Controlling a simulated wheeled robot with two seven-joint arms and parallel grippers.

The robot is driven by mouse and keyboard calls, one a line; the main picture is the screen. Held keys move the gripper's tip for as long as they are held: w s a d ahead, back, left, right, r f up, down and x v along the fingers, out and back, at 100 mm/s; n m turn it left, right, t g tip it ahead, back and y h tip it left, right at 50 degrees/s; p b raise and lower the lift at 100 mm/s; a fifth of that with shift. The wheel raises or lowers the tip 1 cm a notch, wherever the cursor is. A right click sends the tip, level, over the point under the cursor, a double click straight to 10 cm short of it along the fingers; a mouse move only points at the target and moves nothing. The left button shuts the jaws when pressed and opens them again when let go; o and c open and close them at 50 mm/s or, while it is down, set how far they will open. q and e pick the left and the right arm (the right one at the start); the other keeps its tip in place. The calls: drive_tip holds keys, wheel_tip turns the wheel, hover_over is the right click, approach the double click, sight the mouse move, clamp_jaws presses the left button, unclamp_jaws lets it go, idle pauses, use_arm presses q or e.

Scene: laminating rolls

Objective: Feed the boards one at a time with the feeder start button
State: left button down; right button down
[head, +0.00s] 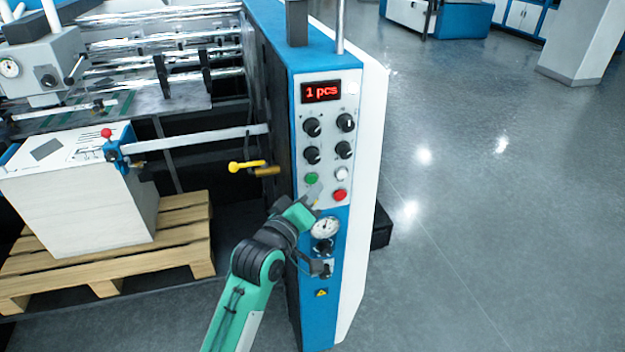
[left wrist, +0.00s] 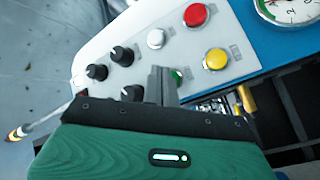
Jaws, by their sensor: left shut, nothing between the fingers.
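The control panel (head: 326,130) on the blue machine post has a red display (head: 321,92) reading "1 pcs". Below several black knobs are a green button (head: 311,178), a white button (head: 341,173) and a red button (head: 340,195). My left gripper (head: 314,193) is shut and empty in front of the panel, just below the green button. In the left wrist view its fingers (left wrist: 160,82) partly hide the green button (left wrist: 176,76); a yellow button (left wrist: 215,59) shows beside them. I cannot tell whether the fingers touch the panel. The button labels are unreadable. The right gripper is out of view.
A stack of white boards (head: 80,195) stands on a wooden pallet (head: 110,262) at left. A yellow-handled lever (head: 247,166) sticks out left of the post. A pressure gauge (head: 325,227) sits below the buttons. The floor (head: 480,230) at right is clear.

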use_arm(q)
drive_tip(key=shift+w+a, duration=0.15)
drive_tip(key=shift+w, duration=0.25)
drive_tip(key=shift+w+a, duration=0.15)
drive_tip(key=shift+w, duration=0.2)
idle(0.8)
drive_tip(key=shift+s+p, duration=0.15)
drive_tip(key=shift+p, duration=0.3)
drive_tip(key=shift+s+d, duration=0.3)
drive_tip(key=shift+s, duration=0.35)
